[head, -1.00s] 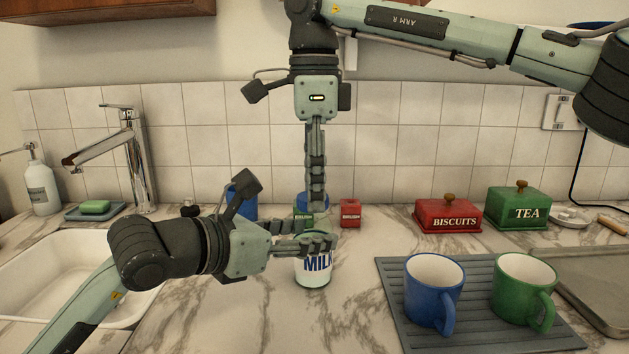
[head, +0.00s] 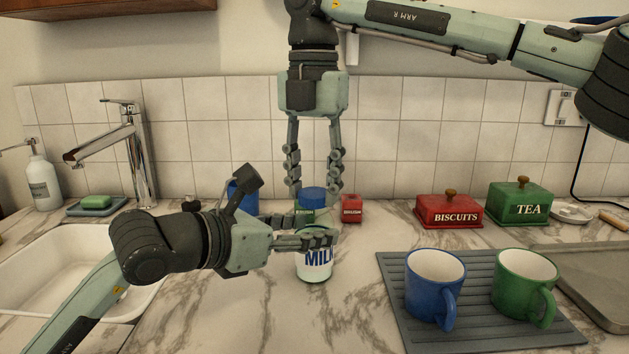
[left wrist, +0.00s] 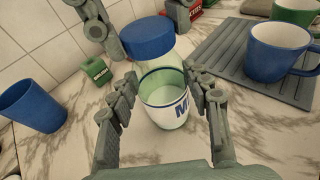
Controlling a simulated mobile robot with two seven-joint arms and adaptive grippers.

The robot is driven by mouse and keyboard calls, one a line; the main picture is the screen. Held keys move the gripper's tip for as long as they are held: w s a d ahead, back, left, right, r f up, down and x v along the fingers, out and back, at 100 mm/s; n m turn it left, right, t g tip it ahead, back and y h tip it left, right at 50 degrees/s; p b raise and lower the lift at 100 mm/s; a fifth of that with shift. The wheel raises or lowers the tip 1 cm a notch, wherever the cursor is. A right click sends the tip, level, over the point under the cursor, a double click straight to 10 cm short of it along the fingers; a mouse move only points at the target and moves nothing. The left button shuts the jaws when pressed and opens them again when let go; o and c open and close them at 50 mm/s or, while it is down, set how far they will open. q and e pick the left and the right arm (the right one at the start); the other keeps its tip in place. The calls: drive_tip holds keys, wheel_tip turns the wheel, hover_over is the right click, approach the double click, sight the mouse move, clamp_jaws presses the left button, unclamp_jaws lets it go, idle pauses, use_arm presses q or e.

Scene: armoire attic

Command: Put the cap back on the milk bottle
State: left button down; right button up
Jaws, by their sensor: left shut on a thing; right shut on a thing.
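The milk bottle (head: 315,265) stands upright on the marble counter, clear glass with a white label reading MILK. It also shows in the left wrist view (left wrist: 166,112). My left gripper (head: 305,231) is shut around its body from the left. The blue cap (head: 313,194) sits level at the bottle's mouth and also shows in the left wrist view (left wrist: 148,38). Whether it is threaded on cannot be told. My right gripper (head: 314,188) points straight down from above, a finger on each side of the cap, shut on it.
A grey mat (head: 390,290) with a blue mug (head: 434,285) and a green mug (head: 524,285) lies at right. Red (head: 351,208) and green boxes and a blue cup (head: 242,200) stand behind the bottle. The sink (head: 60,260) is at left. Counter in front is clear.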

drive_tip(key=m, duration=1)
drive_tip(key=shift+w, duration=0.1)
drive_tip(key=m, duration=0.8)
drive_tip(key=o, duration=0.7)
drive_tip(key=shift+r, duration=2.2)
